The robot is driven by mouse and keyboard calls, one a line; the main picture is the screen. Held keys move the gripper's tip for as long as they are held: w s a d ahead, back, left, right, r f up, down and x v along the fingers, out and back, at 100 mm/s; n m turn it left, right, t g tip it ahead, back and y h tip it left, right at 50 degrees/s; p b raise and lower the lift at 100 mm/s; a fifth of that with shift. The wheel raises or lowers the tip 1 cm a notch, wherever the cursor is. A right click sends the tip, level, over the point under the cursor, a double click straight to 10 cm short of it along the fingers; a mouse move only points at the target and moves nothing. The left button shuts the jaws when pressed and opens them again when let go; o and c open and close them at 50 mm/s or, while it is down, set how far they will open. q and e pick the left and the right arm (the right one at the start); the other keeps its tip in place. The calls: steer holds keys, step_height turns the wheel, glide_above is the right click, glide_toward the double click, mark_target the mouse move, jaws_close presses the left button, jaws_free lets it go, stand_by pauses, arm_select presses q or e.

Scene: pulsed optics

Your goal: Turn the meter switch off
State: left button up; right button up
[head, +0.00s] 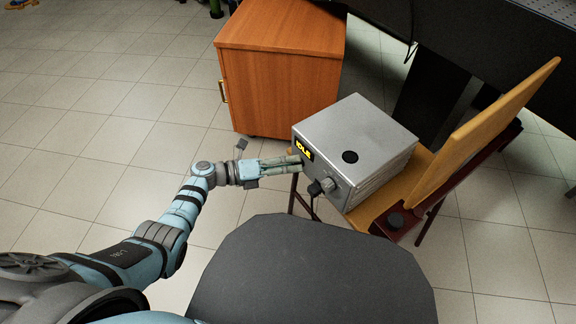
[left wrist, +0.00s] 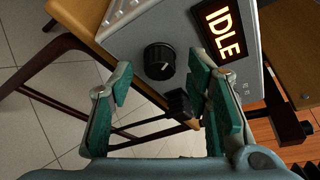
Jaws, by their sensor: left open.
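The meter is a grey metal box (head: 362,135) with a lit yellow display (head: 304,150) reading IDLE, which shows large in the left wrist view (left wrist: 221,30). Below the display on its front face is a round knob (head: 328,184); in the left wrist view the knob (left wrist: 159,61) is black with a pale mark. A black plug-like part (left wrist: 180,103) sits beside the knob. My left gripper (head: 298,160) is open and empty, its fingers pointing at the front face near the display. In the left wrist view the knob lies between and beyond the fingers, apart from them. My right gripper is out of view.
The meter stands on a wooden chair seat with a tall wooden backrest (head: 490,115) behind it. A wooden cabinet (head: 275,70) stands behind on the left. A dark rounded seat (head: 310,275) is in front. The tiled floor (head: 90,150) at left is mostly clear.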

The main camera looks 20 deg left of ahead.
arm_select(q)
steer(key=v, duration=1.2)
steer(key=shift+f, duration=0.1)
